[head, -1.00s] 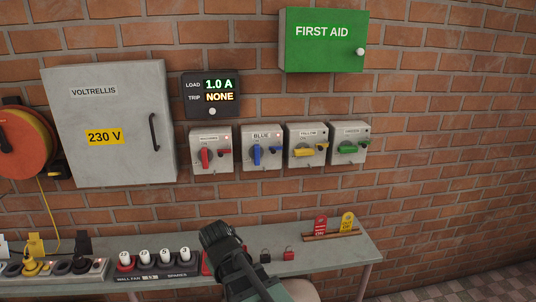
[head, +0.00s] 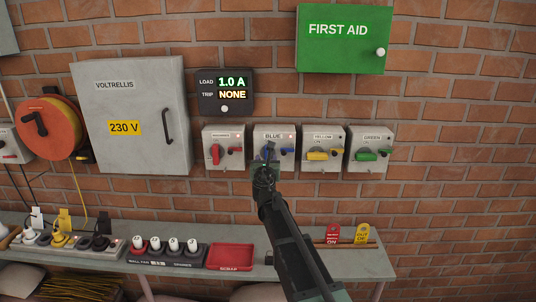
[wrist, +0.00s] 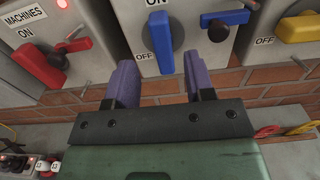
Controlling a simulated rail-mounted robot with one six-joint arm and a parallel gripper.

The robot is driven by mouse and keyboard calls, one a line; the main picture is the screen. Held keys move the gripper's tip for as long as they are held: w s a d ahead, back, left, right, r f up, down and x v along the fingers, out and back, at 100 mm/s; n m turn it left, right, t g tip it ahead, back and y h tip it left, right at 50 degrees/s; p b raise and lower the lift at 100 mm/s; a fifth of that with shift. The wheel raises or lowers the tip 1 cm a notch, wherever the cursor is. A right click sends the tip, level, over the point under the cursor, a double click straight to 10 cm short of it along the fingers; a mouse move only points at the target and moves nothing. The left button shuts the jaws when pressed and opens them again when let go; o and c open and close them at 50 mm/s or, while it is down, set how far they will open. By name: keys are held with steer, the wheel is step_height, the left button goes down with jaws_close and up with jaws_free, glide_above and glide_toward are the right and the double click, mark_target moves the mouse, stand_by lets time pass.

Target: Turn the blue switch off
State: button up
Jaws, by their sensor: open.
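The blue switch is a grey box (head: 258,133) labelled BLUE on the brick wall, second from left in a row of similar boxes. In the wrist view its blue handle (wrist: 160,42) stands upright under the ON mark, with a smaller blue lever (wrist: 225,18) to its right. In the head view my gripper (head: 266,163) is in front of this box and covers most of the handle. In the wrist view my gripper (wrist: 160,66) is open, its purple fingers spread either side of the handle's lower end. Whether they touch it, I cannot tell.
The red-handled machines switch (head: 215,153) is close on the left, the yellow switch (head: 317,155) close on the right, with the green switch (head: 372,155) beyond. The load display (head: 226,92) reads 1.0 A, trip NONE. A bench (head: 372,265) with a red scrap tray (head: 231,257) lies below.

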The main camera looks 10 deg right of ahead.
steer(key=x, duration=0.6)
steer(key=shift+w+d, duration=0.1)
steer(key=shift+w, duration=0.15)
steer(key=shift+s, duration=0.1)
jaws_close()
steer(key=shift+m, duration=0.4)
steer(key=m, duration=0.3)
steer(key=shift+d, duration=0.25)
steer(key=m, duration=0.5)
steer(key=shift+s+d+f, duration=0.1)
steer(key=shift+d+f, duration=0.1)
steer(key=m, duration=0.4)
steer(key=shift+d+f+m+b, duration=0.1)
steer(key=shift+f+m+b, duration=0.1)
steer(key=shift+m+b, duration=0.15)
steer(key=m, duration=0.4)
steer(key=shift+f+m, duration=0.25)
steer(key=shift+b, duration=0.3)
